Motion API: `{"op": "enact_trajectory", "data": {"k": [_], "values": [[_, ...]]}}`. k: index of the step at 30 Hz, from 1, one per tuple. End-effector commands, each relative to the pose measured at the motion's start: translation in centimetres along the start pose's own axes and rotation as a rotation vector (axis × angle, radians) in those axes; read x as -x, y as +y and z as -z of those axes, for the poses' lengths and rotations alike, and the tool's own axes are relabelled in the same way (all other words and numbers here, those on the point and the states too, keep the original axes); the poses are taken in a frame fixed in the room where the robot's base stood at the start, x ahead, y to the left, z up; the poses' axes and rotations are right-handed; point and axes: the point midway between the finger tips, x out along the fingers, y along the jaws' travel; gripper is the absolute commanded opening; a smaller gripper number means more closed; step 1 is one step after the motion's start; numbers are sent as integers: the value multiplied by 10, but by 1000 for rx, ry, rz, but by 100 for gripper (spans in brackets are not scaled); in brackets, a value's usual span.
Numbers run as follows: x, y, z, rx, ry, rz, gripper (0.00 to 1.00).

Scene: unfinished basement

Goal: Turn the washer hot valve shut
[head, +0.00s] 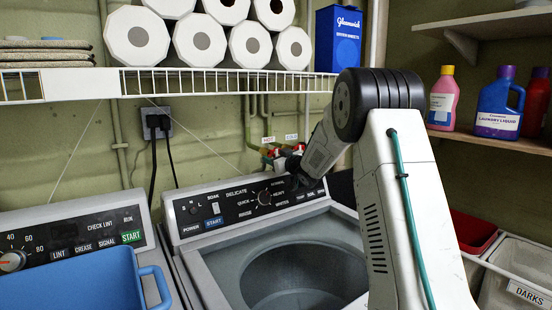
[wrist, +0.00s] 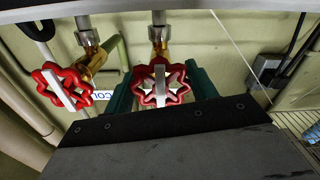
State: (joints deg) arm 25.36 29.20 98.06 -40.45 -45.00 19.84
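The hot valve (wrist: 161,86) is a red lobed handle with a pale bar across its middle, on a brass fitting. It is in the middle of the wrist view, where the bar stands upright. My gripper (wrist: 162,88) has its teal fingers apart on either side of this handle. I cannot tell whether they touch it. In the head view the red hot valve (head: 268,153) shows small behind the washer, under a label. My gripper (head: 294,163) is beside the valves there, its fingers hard to make out.
A second red valve (wrist: 62,87) with a partly hidden "CO" label is close by. The washer (head: 240,215) stands below the valves, with a wire shelf (head: 200,84) above. A blue basket (head: 75,285) sits at the lower left. An outlet with cords (head: 157,124) is left of the valves.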

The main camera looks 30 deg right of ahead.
Motion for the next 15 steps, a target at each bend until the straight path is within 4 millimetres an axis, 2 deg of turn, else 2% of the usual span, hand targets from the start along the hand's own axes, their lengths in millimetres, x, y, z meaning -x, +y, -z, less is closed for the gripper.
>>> {"op": "enact_trajectory", "data": {"k": [8, 15], "values": [[0, 0, 0, -16, 0, 0, 34], [0, 0, 0, -118, 0, 0, 34]]}}
